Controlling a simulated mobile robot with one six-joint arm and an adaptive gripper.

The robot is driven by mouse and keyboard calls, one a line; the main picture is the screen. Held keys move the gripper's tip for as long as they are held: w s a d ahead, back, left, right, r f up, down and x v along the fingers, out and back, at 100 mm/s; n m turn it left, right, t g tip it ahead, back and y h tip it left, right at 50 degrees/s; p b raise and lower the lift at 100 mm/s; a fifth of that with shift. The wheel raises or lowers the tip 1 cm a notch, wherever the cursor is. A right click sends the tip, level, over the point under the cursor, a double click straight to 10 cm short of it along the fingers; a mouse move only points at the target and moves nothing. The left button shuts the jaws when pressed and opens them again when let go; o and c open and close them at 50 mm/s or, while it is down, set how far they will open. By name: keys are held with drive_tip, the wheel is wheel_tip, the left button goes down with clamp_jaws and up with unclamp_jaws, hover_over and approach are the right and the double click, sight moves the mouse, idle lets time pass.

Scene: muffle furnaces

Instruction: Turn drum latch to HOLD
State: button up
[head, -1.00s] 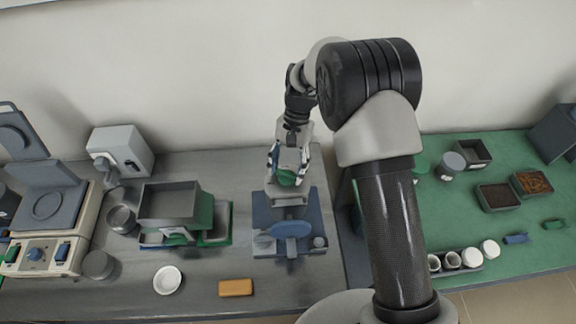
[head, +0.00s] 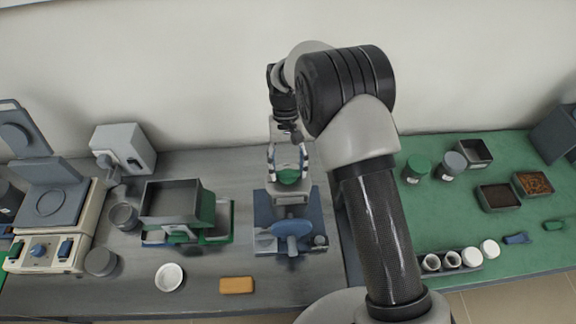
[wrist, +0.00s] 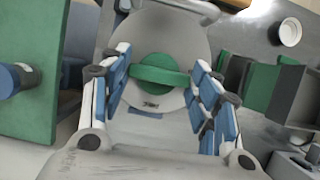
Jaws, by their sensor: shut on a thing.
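A green bar-shaped latch (wrist: 160,75) crosses a grey round drum face (wrist: 150,42) in the wrist view. A small dark mark below the bar is too small to read. My gripper (wrist: 158,88) has its blue-padded fingers on both sides of the bar and is shut on it. In the head view my gripper (head: 288,158) is above the blue bench device, and a green rounded part (head: 290,176) shows between its fingers. The blue device (head: 265,208) has a blue disc (head: 292,228) at its front. Finger contact is partly hidden.
A grey bin on a green stand (head: 172,200) is left of the blue device. An orange block (head: 236,285) and a white dish (head: 169,277) lie in front. A green mat (head: 450,215) with cups and trays is at right. My arm hides part of the bench.

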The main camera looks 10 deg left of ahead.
drive_tip(key=o, duration=1)
drive_tip(key=shift+o, duration=0.2)
drive_tip(key=v, duration=1.2)
